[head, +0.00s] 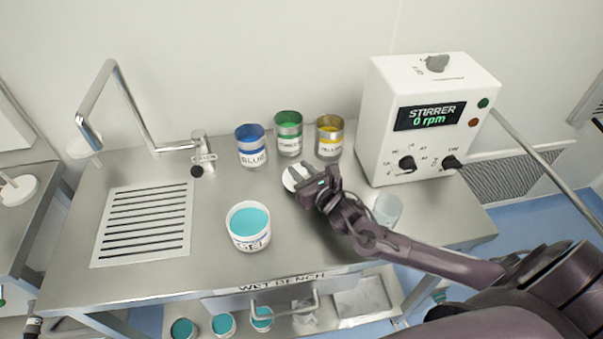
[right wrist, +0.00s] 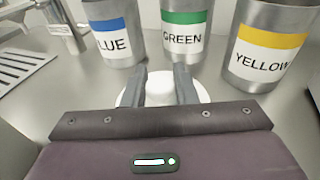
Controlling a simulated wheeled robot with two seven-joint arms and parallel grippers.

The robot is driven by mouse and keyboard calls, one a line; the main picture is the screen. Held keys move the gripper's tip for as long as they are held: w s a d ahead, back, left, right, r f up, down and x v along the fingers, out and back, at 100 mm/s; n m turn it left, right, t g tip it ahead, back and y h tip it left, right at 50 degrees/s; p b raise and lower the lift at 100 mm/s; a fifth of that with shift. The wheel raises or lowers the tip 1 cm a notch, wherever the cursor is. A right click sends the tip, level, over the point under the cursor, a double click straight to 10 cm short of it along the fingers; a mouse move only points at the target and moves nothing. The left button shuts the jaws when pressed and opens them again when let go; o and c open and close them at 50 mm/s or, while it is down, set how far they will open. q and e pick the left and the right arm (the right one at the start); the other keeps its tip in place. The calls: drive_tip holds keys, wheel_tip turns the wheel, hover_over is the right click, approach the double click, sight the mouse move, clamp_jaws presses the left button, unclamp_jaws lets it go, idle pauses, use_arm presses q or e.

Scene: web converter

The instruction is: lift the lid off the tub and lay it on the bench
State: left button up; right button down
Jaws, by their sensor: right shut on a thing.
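The white tub labelled GEL (head: 249,240) stands upright on the bench (head: 225,270), open at the top, with teal gel showing inside. The round white lid (head: 292,179) is apart from the tub, behind it and to its right. My right gripper (head: 308,187) is shut on the lid, and its fingers are around the lid's raised middle in the right wrist view (right wrist: 160,90). The lid is at or just above the bench surface; I cannot tell if it touches. The gripper hides part of it. My left gripper is not in view.
Cans labelled BLUE (head: 252,146), GREEN (head: 289,134) and YELLOW (head: 329,136) stand just behind the lid. The white stirrer (head: 385,125) stands at right, with a pale beaker (head: 387,210) in front. A tap (head: 150,135) and drain grate (head: 145,225) are at left.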

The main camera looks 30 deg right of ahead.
drive_tip(key=shift+f, duration=0.8)
